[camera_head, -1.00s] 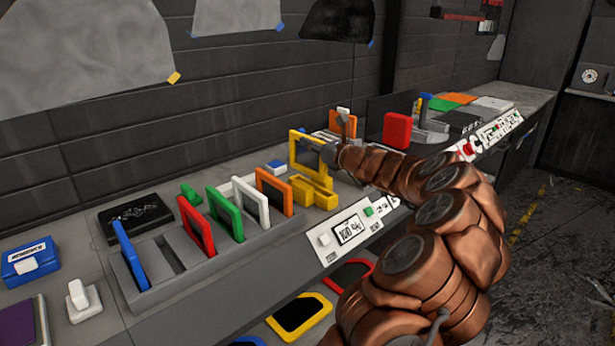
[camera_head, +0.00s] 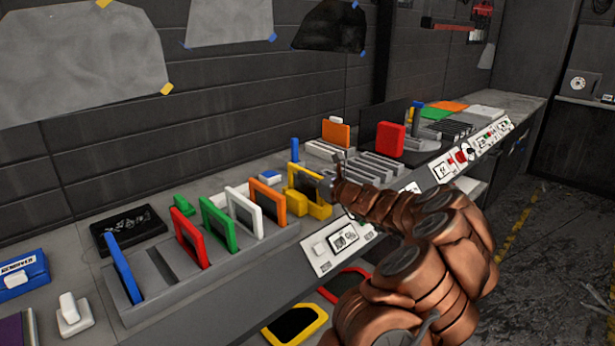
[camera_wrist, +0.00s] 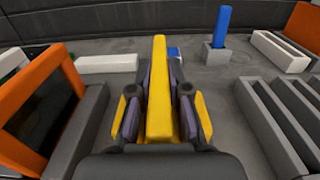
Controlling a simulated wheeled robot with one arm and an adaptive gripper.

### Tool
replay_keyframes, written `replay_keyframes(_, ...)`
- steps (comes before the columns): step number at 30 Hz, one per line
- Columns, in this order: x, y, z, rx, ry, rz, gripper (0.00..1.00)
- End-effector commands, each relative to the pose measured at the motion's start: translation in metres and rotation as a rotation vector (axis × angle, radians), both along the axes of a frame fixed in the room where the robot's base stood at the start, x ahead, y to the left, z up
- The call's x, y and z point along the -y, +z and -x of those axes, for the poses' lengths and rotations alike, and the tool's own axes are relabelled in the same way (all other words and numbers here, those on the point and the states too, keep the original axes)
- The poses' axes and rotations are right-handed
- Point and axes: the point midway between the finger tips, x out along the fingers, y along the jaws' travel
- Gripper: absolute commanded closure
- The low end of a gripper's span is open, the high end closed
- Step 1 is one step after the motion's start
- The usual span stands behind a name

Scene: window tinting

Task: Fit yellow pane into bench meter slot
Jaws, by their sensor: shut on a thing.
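The yellow pane (camera_head: 292,178), a yellow frame with a dark middle, stands upright in the head view at the right of the row of coloured panes. My gripper (camera_head: 327,183) is shut on its right side. In the wrist view the pane's yellow edge (camera_wrist: 159,75) runs between the two fingers of my gripper (camera_wrist: 159,112). A yellow holder (camera_head: 320,210) sits at the pane's foot, behind the meter panel (camera_head: 343,238) with its display. The pane's lower edge overlaps the holder; I cannot tell whether it is fully seated.
A grey rack (camera_head: 165,285) holds blue, red, green, white and orange panes (camera_head: 267,200) left of the holder. Grey slotted racks (camera_wrist: 280,115) lie close on the right. A blue post (camera_wrist: 222,28) in a grey block stands behind. A red block (camera_head: 390,138) is farther right.

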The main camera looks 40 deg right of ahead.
Motion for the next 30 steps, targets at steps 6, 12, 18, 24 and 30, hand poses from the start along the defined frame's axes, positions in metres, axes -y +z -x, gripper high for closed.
replay_keyframes(6,0.000,-0.001,0.000,0.000,0.001,0.000,0.67)
replay_keyframes(12,0.000,-0.001,0.000,0.000,0.001,0.000,0.59)
replay_keyframes(18,0.000,0.000,0.000,0.000,0.001,0.000,0.59)
replay_keyframes(24,0.001,0.001,0.014,0.001,-0.002,0.000,0.59)
replay_keyframes(30,-0.001,0.000,0.043,0.000,-0.001,-0.001,0.59)
